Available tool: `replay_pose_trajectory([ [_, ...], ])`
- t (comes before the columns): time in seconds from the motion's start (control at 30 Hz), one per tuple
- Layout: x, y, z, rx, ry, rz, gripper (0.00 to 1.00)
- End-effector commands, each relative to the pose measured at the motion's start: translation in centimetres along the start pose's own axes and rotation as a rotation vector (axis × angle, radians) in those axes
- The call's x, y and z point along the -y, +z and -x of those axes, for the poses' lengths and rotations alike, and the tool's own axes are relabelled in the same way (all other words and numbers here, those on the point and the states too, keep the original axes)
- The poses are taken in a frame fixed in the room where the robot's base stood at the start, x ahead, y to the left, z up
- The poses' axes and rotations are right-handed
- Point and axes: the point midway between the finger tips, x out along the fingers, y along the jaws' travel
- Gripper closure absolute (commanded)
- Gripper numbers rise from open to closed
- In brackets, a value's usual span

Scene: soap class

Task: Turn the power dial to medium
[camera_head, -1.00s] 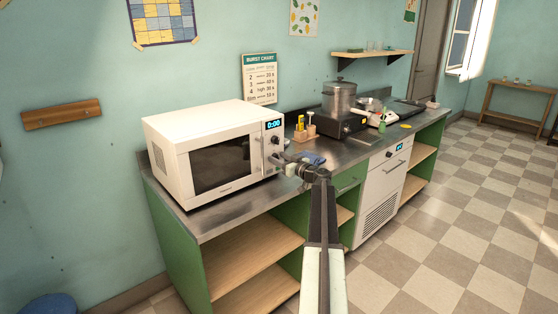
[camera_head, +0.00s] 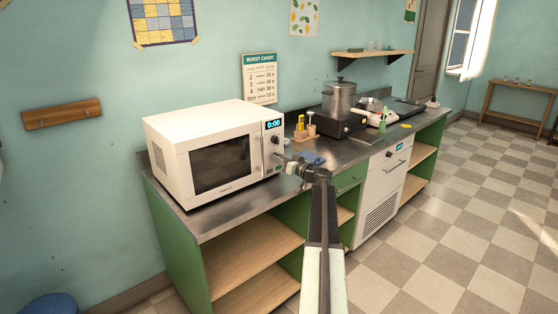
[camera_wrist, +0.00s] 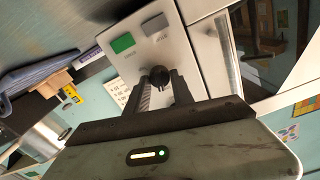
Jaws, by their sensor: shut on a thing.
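The white microwave (camera_head: 215,155) stands on the metal counter, its control panel at the right of its front. A dark upper dial (camera_head: 275,140) shows below the lit display, which reads 0:00. In the wrist view my gripper (camera_wrist: 160,82) is shut on a dark round dial (camera_wrist: 160,74), next to a green button (camera_wrist: 122,43) and a grey button (camera_wrist: 155,26). The fingers hide part of this dial, and I cannot read its setting or marks.
A wooden holder (camera_head: 305,135) with small bottles stands behind. A steel pot (camera_head: 339,98) stands farther right. A burst chart (camera_head: 259,78) leans at the wall. The floor to the right is clear.

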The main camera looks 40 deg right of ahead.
Motion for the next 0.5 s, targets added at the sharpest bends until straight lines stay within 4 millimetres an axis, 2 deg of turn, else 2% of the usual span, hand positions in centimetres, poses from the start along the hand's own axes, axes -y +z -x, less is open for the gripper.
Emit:
replay_pose_trajectory([
  [0.5, -0.17, -0.15, -0.18, -0.005, 0.000, -0.492, 1.00],
])
